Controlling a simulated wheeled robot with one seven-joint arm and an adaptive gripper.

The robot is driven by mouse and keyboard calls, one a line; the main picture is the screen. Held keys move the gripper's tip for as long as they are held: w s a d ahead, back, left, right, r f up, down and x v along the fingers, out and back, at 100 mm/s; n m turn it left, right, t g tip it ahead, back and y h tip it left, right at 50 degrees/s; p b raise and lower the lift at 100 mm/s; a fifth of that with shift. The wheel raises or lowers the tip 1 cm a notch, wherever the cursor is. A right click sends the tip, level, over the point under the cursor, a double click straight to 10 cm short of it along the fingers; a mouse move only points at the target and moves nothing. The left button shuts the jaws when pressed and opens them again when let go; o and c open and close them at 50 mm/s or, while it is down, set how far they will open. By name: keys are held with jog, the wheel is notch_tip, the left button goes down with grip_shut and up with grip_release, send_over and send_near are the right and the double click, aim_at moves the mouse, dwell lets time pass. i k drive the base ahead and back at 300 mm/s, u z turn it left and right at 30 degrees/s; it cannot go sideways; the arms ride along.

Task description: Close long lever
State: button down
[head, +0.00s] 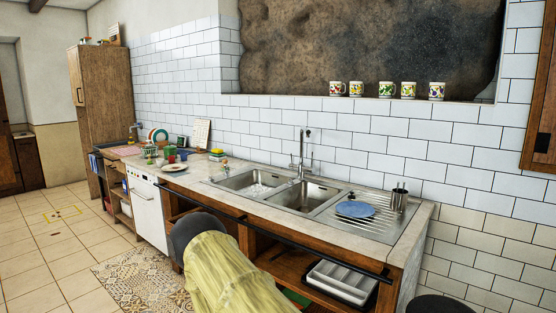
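A tall metal tap (301,152) stands behind the double sink (290,190), against the tiled wall. Short thin parts show on both sides of its base, but they are too small to tell whether one is the long lever or how it is set. No other clear long lever shows. My arm, with a yellow-green cover and a dark grey end, reaches in at the bottom middle, in front of the counter and below the sink. My gripper is not in view, so I cannot see its fingers or any hold.
A blue plate (355,209) lies on the drainer beside a metal cup (399,198) with utensils. Dishes crowd the counter's left part. A dark rail (330,258) runs along the front edge, above open shelves. Several mugs stand on the ledge. Floor is free at left.

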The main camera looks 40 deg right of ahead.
aim_at(310, 169)
jog(key=z, duration=0.5)
jog(key=i, duration=0.35)
jog(key=z, duration=0.4)
